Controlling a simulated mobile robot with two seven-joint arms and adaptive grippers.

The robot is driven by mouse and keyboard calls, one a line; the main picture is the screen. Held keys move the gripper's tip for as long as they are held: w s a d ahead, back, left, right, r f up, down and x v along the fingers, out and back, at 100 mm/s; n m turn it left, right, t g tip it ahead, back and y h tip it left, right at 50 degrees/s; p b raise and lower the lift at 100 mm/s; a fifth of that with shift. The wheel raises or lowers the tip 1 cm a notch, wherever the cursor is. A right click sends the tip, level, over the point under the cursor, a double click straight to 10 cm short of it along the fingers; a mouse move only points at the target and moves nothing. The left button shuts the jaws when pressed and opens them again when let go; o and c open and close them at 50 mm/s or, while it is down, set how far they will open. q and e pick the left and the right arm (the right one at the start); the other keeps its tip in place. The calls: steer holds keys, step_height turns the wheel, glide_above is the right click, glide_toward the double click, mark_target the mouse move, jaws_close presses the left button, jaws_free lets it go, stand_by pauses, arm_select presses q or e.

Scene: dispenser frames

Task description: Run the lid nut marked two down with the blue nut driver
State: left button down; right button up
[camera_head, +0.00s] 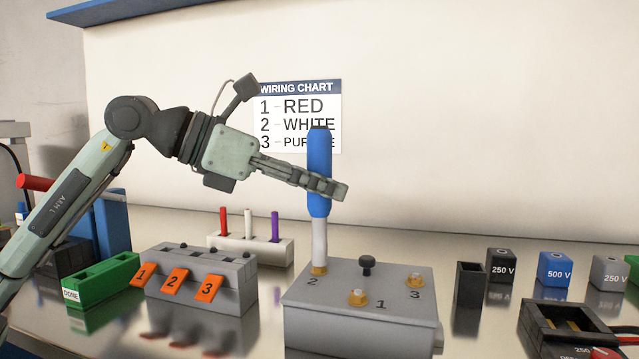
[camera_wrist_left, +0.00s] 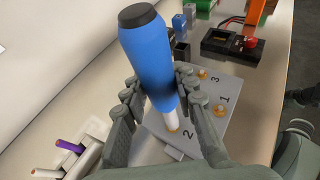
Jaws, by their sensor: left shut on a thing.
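The blue nut driver (camera_head: 319,172) stands upright, its white shaft reaching down to the brass lid nut (camera_head: 318,270) at mark 2 on the grey box (camera_head: 360,313). The driver's lower end covers most of that nut; I cannot tell if it is fully seated. My left gripper (camera_head: 335,189) is shut on the blue handle. In the left wrist view the handle (camera_wrist_left: 152,60) sits between the two fingers (camera_wrist_left: 160,105). Nut 1 (camera_head: 357,298) and nut 3 (camera_head: 415,279) show uncovered. My right gripper is not in view.
A black knob (camera_head: 367,265) stands on the lid behind the nuts. A rack (camera_head: 250,247) with red, white and purple rods is behind left. A grey block (camera_head: 200,285) with orange tags is at left, beside a green tray (camera_head: 100,280). A black open holder (camera_head: 469,284) stands right of the box.

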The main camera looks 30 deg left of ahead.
mark_target(319, 147)
arm_select(q)
steer(key=shift+f, duration=0.15)
stand_by(0.3)
steer(key=shift+w+a+r+p, duration=0.1)
steer(key=shift+r+p, duration=0.5)
steer(key=shift+p, duration=0.05)
step_height(319, 147, up, 4)
steer(key=p, duration=0.3)
